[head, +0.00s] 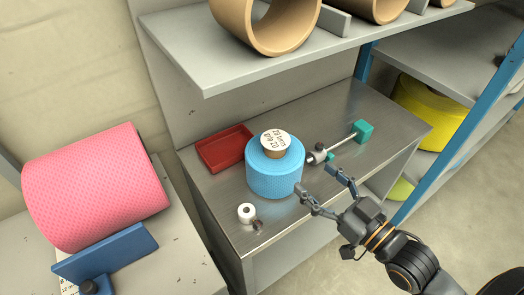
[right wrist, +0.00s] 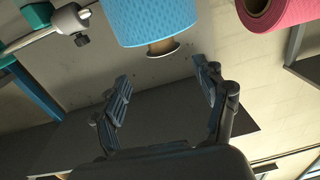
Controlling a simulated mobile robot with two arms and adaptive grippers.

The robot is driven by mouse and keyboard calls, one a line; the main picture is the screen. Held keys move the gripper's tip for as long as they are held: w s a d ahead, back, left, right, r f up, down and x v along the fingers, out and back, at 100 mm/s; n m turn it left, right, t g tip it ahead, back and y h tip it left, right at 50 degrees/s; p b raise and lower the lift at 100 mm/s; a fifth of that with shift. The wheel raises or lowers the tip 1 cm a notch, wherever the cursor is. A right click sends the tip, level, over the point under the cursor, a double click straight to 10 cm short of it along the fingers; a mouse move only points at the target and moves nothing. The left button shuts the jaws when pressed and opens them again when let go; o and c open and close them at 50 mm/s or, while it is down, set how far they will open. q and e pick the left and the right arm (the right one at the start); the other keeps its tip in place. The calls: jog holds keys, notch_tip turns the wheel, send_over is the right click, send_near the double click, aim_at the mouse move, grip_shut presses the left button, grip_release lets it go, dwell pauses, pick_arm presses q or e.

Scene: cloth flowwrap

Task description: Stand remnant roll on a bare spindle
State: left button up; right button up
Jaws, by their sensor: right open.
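A light-blue textured roll (head: 273,172) stands upright on the metal bench (head: 325,205). A brown core sticks out of its top, under a round white printed label (head: 275,140). In the right wrist view the roll (right wrist: 150,18) and the end of its core (right wrist: 162,46) show at the top. My right gripper (head: 319,182) is open and empty, just right of the roll and apart from it; its spread fingers also show in the right wrist view (right wrist: 165,85). I cannot make out a bare spindle. My left gripper is out of view.
A rod with a teal block (head: 362,131) lies behind the gripper. A pink roll (head: 95,185) lies left, by a blue bracket (head: 105,255). Cardboard tubes (head: 232,25) sit on the shelf above.

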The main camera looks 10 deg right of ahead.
aim_at(283, 149)
jog(key=p+x, duration=0.1)
jog(key=x, duration=0.7)
jog(key=shift+w+a+r+p, duration=0.1)
jog(key=shift+w+p, duration=0.05)
jog(key=shift+p, duration=0.15)
jog(key=p+x, duration=0.1)
jog(key=x, duration=0.4)
jog(key=shift+r, duration=0.1)
jog(key=shift+w+a, duration=0.15)
grip_shut()
